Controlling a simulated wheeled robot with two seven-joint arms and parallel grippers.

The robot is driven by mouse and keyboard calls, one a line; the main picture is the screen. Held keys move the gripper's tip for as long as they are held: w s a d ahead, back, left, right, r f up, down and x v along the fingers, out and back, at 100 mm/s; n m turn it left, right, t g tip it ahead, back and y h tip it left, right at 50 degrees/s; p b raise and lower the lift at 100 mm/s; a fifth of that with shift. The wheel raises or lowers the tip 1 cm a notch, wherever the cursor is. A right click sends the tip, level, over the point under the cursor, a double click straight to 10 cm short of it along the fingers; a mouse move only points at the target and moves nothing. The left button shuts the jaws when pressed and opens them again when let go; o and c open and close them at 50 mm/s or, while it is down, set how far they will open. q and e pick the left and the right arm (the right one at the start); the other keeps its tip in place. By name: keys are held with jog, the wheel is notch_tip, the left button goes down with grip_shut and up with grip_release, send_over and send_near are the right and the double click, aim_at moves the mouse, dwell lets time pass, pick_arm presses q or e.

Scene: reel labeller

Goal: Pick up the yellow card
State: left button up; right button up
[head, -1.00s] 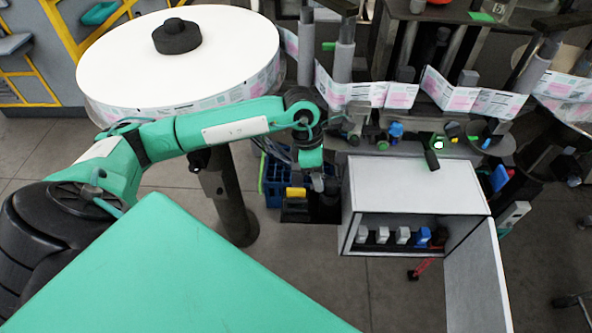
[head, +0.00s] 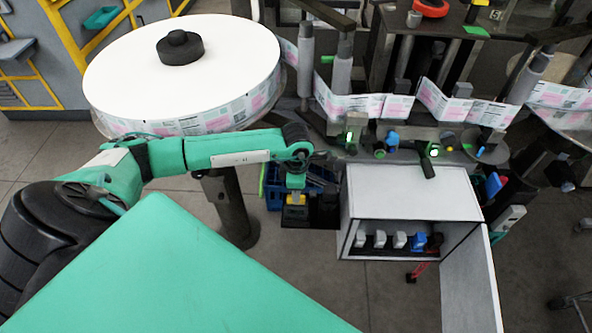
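The yellow card (head: 296,199) shows as a small yellow patch at a dark holder just left of the open cabinet, below the machine. My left arm reaches in from the left and bends down at the wrist. My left gripper (head: 296,207) is right at the card and overlaps it in the picture. The fingers are too small and dark to tell whether they are open or shut, or whether they touch the card. The wrist hides part of the space above the card. My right gripper is not in view.
A blue crate (head: 274,198) stands close left of the card. A white cabinet (head: 410,190), its door open, is close on the right, with several switches inside. The large label reel (head: 120,80) stands behind my arm. The labelling machine's strip (head: 365,106) runs across the back.

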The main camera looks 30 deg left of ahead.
pick_arm(q)
notch_tip(320, 180, down, 3)
jog(key=shift+s+f+p, duration=0.1)
jog(key=shift+s+p, duration=0.05)
jog(key=shift+p, duration=0.8)
jog(key=shift+f, duration=0.5)
grip_shut()
jog(key=shift+r+b, duration=0.4)
jog(key=shift+r, duration=0.45)
notch_tip(320, 180, up, 25)
jog(key=b, duration=0.3)
jog(key=shift+r, duration=0.2)
